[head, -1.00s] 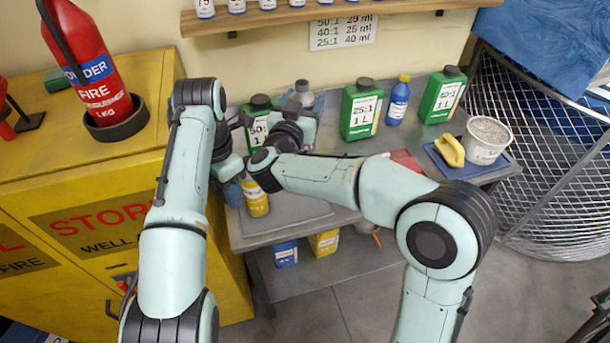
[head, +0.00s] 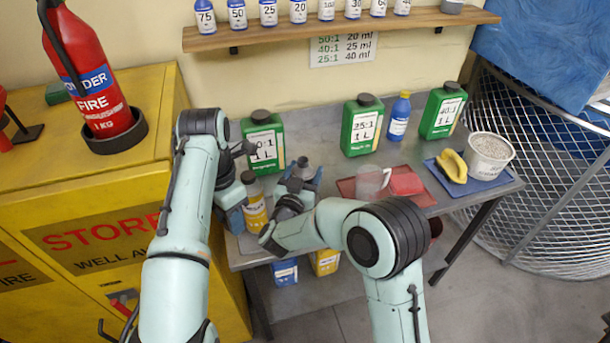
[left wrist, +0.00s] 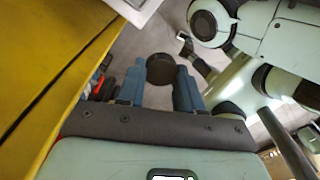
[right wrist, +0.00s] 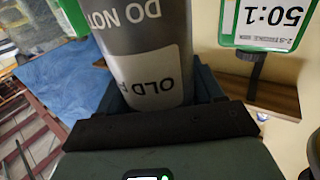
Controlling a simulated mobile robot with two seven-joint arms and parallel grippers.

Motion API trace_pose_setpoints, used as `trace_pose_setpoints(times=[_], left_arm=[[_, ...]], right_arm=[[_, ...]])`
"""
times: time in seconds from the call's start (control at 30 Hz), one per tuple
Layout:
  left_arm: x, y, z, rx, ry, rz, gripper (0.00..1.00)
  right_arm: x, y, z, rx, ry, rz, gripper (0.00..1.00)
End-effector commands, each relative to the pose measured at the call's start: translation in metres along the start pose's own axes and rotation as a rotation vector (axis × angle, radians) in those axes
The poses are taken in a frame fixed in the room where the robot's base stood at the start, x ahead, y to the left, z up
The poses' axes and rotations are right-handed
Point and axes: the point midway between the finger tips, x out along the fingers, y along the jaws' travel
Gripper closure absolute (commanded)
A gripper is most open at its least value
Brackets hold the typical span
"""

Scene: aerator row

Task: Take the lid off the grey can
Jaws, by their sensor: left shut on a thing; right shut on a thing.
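The grey can (head: 303,169) is upright in my right gripper (head: 299,184), whose blue fingers hold its sides at the front of the bench. My left gripper (head: 233,212) is to the left of the can, beside a yellow bottle. In the left wrist view its fingers are shut on a dark round lid (left wrist: 160,69), clear of the can. The lid is hard to make out in the head view.
The yellow bottle (head: 255,211) stands close to my left gripper. Green canisters (head: 362,128) and a blue bottle (head: 399,118) line the back of the bench. A clear jug (head: 372,182), a red cloth (head: 406,184) and a white tub (head: 488,158) are to the right. The yellow cabinet (head: 90,225) bounds the left.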

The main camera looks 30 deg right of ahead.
Motion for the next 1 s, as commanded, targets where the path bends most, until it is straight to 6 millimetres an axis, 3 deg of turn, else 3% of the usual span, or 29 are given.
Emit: trace_pose_setpoints(times=[0.07,0.47,0.5,0.57,0.93,1.0], left_arm=[[0.0012,-0.0002,-0.0001,0.0,0.0,-0.001,1.0],[0.006,-0.0012,-0.0003,0.0,0.001,-0.003,1.0],[0.0053,-0.001,-0.0002,0.0,0.001,-0.003,1.0],[0.0048,-0.001,-0.0002,0.0,0.001,-0.003,1.0],[-0.0021,0.0004,0.0001,0.0,0.0,0.001,1.0],[0.005,-0.001,-0.0002,0.0,0.001,-0.003,1.0]], right_arm=[[-0.0002,0.0001,0.0085,-0.002,0.001,0.0,1.0],[-0.0005,0.0002,0.0128,0.001,0.001,0.0,1.0],[-0.0005,0.0002,0.0126,0.0,0.0,0.0,0.24],[-0.0004,0.0001,0.0122,0.0,0.0,0.0,0.08],[0.0002,-0.0002,0.0054,0.001,0.001,0.0,0.08],[-0.0097,-0.0004,0.0089,0.001,0.0,-0.002,0.08]])
